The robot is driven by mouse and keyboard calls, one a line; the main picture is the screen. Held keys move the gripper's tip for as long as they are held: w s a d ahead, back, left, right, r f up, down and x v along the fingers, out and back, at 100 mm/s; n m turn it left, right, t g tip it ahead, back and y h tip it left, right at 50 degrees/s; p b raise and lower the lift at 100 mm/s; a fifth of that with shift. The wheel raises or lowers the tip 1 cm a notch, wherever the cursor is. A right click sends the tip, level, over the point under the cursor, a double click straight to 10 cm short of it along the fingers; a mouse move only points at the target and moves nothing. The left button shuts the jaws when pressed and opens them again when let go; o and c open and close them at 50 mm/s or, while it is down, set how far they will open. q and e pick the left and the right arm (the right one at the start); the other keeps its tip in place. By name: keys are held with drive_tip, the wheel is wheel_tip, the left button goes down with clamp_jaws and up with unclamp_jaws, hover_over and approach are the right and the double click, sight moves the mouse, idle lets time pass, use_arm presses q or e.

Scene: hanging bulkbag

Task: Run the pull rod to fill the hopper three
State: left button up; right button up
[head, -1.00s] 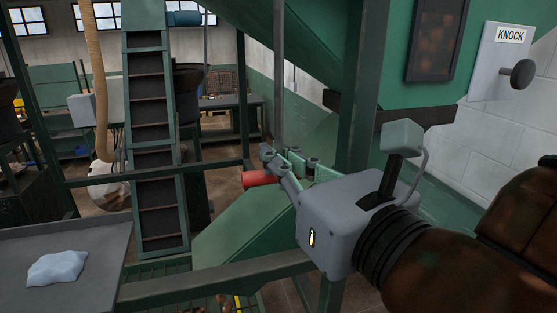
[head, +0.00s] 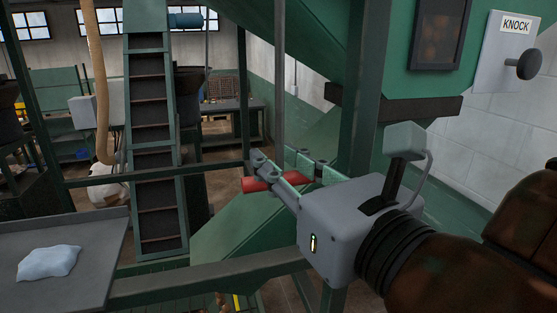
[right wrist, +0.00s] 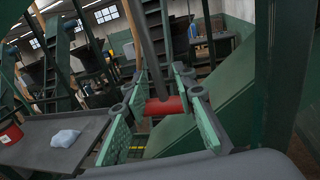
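The pull rod (head: 279,95) is a thin grey rod hanging upright, with a red crosswise handle (head: 262,184) at its lower end. My right gripper (head: 281,165) reaches in from the right at the handle, its fingers partly covering it in the head view. In the right wrist view the gripper (right wrist: 157,98) is open, its green-padded fingers spread wide. Green sloped chute panels (head: 240,225) lie below and behind; I cannot tell which belongs to hopper three. My left gripper is out of view.
A green frame post (head: 362,95) stands close behind my right gripper, and a green crossbar (head: 215,283) runs below. A grey tray (head: 85,225) holding a pale blue-white bag (head: 48,262) is at left. A KNOCK plate (head: 505,55) with a dark knob is at upper right.

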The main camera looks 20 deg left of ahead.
drive_tip(key=shift+s+d, duration=0.1)
drive_tip(key=v, duration=1.1)
drive_tip(key=shift+s+d, duration=0.25)
drive_tip(key=shift+d, duration=0.05)
idle(3.8)
